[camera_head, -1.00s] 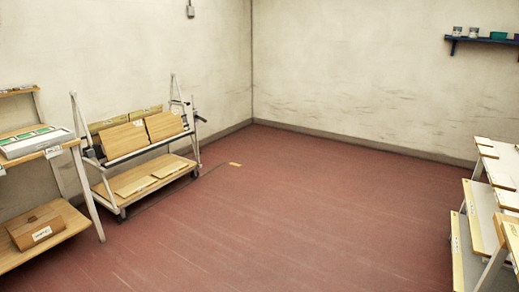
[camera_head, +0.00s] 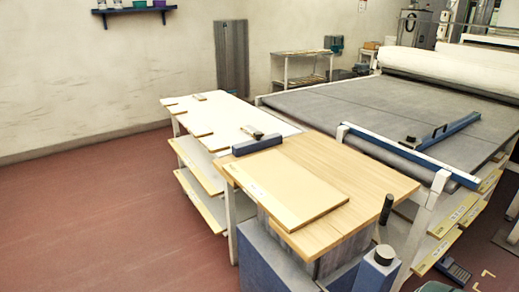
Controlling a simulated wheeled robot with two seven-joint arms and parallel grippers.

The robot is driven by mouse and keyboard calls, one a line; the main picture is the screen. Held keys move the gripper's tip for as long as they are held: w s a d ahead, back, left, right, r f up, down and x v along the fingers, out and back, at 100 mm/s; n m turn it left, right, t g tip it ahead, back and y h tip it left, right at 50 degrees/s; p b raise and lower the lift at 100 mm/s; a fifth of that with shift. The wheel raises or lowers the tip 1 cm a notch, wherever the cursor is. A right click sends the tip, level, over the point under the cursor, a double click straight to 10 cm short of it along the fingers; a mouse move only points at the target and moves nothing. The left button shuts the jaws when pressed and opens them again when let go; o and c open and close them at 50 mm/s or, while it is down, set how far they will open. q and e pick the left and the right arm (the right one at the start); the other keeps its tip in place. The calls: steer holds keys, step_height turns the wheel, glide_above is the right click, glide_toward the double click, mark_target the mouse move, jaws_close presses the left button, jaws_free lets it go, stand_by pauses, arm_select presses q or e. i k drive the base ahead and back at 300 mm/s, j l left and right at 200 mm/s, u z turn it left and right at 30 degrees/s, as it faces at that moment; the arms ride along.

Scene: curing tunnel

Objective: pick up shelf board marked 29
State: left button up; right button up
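A flat tan board (camera_head: 295,185) lies on a wooden worktop (camera_head: 370,187) in the middle. It has a small white label near its left edge, too small to read. More boards with pale labels (camera_head: 452,216) jut from shelves under the large grey table at the right. I cannot read the number 29 on any board. Neither of my grippers is in view.
A white-topped bench (camera_head: 225,118) adjoins the worktop, with shelves below. The large grey table (camera_head: 350,105) carries a blue bar (camera_head: 448,132). Red floor (camera_head: 90,215) at left is clear.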

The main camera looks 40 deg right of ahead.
mark_target(294, 196)
steer(key=i+j+z, duration=0.15)
steer(key=i+z, duration=0.2)
steer(key=z, duration=0.15)
steer(key=i+j+z, duration=0.3)
steer(key=z, duration=0.2)
steer(key=i+j+z, duration=0.3)
steer(key=z, duration=0.2)
steer(key=j, duration=0.05)
